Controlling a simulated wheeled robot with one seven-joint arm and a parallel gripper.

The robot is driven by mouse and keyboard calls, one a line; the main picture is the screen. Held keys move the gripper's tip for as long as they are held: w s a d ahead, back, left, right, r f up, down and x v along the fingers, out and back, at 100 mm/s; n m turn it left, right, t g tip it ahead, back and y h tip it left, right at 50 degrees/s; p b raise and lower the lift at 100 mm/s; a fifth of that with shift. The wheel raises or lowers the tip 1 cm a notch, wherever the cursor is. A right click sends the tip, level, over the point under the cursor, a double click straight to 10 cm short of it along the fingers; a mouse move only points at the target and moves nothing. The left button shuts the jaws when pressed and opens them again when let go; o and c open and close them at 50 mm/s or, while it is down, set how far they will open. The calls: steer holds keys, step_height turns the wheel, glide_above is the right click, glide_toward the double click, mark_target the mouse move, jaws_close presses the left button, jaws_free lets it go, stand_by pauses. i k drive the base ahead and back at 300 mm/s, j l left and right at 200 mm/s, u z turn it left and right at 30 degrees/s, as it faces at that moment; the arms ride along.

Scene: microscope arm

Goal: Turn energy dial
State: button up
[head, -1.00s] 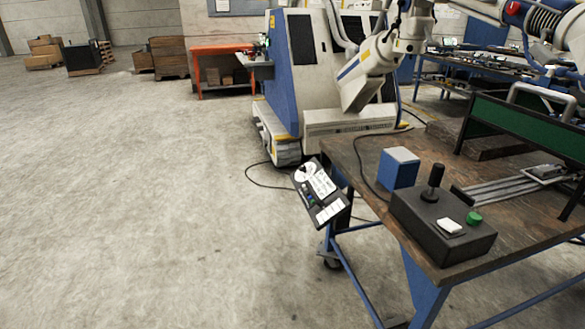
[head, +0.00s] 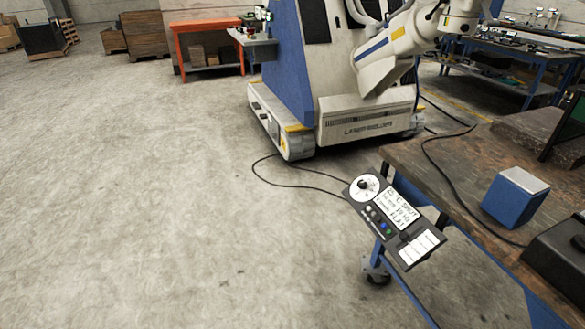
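The energy dial (head: 364,187) is a round white disc with a dark centre knob. It sits at the upper left of a black control panel (head: 391,264), which is fixed at the left edge of the workbench in the head view. The panel also carries a display with text (head: 396,209), several small coloured buttons and a white labelled area at its lower right. The dial's printed marks are too small to read. My gripper is not in view.
The wooden workbench (head: 457,213) with blue legs fills the right side. A blue box (head: 514,197) and a black control box (head: 560,262) stand on it. A laser welder (head: 365,118) stands behind. A cable runs to the panel. The concrete floor at left is clear.

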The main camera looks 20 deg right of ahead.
mark_target(362, 184)
steer(key=i+l+u, duration=0.15)
steer(key=i+u, duration=0.3)
steer(key=i, duration=0.9)
steer(key=i+j+z, duration=0.45)
steer(key=i, duration=0.25)
steer(key=i+j+z, duration=0.2)
steer(key=j+z, duration=0.25)
steer(key=j, duration=0.15)
steer(key=i+j+z, duration=0.15)
steer(key=j+z, duration=0.25)
steer(key=j, duration=0.25)
steer(key=j+z, duration=0.45)
steer(key=j, duration=0.25)
